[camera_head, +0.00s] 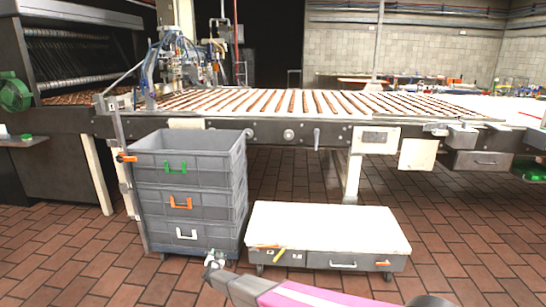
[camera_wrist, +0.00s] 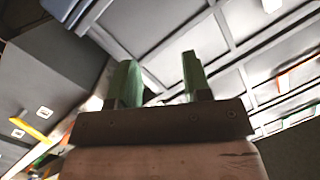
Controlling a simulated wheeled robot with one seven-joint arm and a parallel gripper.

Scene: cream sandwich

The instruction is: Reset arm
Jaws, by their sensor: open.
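My gripper (camera_wrist: 160,62) shows in the wrist view with two green fingers standing apart. It is open, with nothing between the fingers. A wide brown block fills the bottom of that view, below the fingers. In the head view my pink and white arm (camera_head: 285,295) reaches in low at the bottom middle. Its far end is in front of the stacked grey crates (camera_head: 187,143) and left of the low white-topped cart (camera_head: 340,225).
A long conveyor (camera_head: 330,101) with rows of brown bars crosses the back. The crates carry green, orange and white handles. A yellow piece (camera_head: 279,254) shows at the cart's front left. The brick floor (camera_head: 460,225) is open at the right. Grey panels fill the wrist view's background.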

